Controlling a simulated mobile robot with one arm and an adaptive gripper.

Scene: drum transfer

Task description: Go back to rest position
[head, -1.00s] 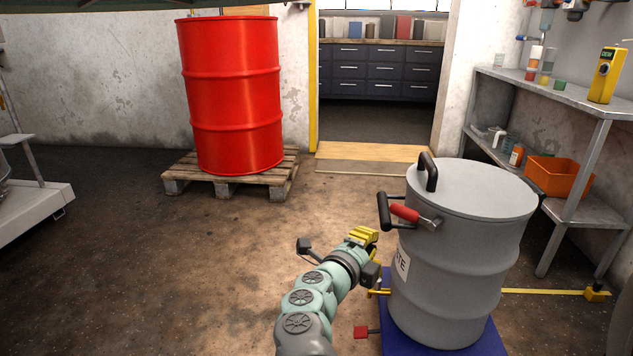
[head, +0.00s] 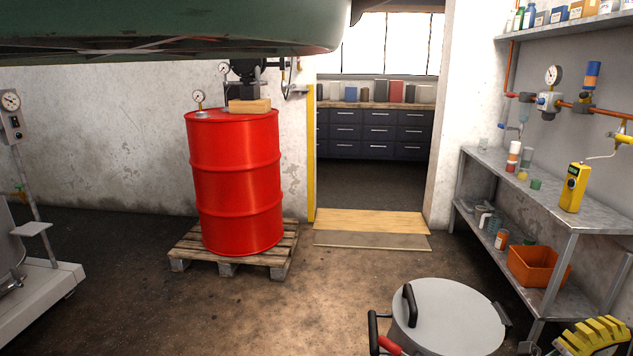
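My gripper (head: 592,337) shows only in part at the bottom right corner of the head view, as yellow ribbed fingers with dark parts beside them. It is to the right of the grey drum (head: 455,318), with a gap between them in the picture. The rest of my arm is out of view, and whether the fingers are open or shut cannot be made out. The grey drum has a flat lid with a black handle and a red-gripped clamp at its left. Its lower body is cut off by the frame.
A red drum (head: 235,185) stands on a wooden pallet (head: 190,253) at centre left. A metal shelf (head: 540,200) at right holds bottles, a yellow meter (head: 573,187) and an orange bin (head: 537,266). A large green body (head: 180,35) hangs overhead. The floor at centre is clear.

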